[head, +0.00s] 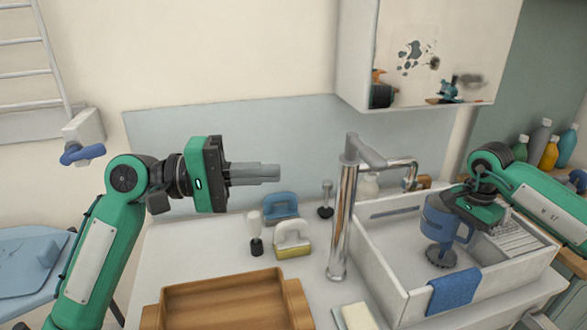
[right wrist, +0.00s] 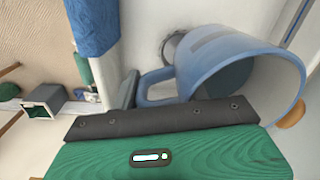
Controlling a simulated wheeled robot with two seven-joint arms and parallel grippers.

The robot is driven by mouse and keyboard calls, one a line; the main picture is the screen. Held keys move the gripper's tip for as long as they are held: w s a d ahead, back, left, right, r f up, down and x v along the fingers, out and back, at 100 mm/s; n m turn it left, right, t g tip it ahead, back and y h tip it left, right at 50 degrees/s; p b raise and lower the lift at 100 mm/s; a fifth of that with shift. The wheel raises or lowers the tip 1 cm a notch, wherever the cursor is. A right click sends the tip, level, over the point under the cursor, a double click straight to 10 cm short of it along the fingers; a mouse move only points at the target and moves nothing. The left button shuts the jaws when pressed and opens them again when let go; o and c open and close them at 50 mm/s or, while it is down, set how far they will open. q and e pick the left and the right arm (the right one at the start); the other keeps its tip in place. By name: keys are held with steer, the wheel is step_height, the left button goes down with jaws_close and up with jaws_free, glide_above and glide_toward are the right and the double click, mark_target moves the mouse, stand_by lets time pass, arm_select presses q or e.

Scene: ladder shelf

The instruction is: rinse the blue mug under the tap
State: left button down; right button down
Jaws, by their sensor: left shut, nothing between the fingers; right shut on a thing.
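The blue mug (head: 436,222) is held over the white sink (head: 388,262), above the dark drain (head: 440,256). My right gripper (head: 478,212) is shut on the mug and covers part of it. The right wrist view shows the mug (right wrist: 225,65) with its open mouth and its handle close to my right gripper's dark finger (right wrist: 165,118). The chrome tap (head: 344,215) stands at the sink's left side. No water shows. My left gripper (head: 272,172) is shut and empty, left of the tap above the counter.
A blue cloth (head: 453,291) hangs over the sink's front wall. A mirrored cabinet (head: 432,50) hangs above. Bottles (head: 550,152) stand at far right.

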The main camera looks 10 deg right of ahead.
steer(key=shift+r, duration=0.15)
steer(key=shift+r+p, duration=1.85)
steer(key=shift+r, duration=0.6)
steer(key=shift+s+a+r, duration=0.3)
steer(key=shift+s+a, duration=0.95)
steer(key=shift+a, duration=0.3)
steer(key=shift+s+a+r, duration=0.35)
steer(key=shift+s+a, duration=0.95)
steer(key=shift+a, duration=0.25)
steer(key=shift+s+a+r, duration=0.3)
steer(key=shift+s+a, duration=0.95)
steer(key=shift+a, duration=0.3)
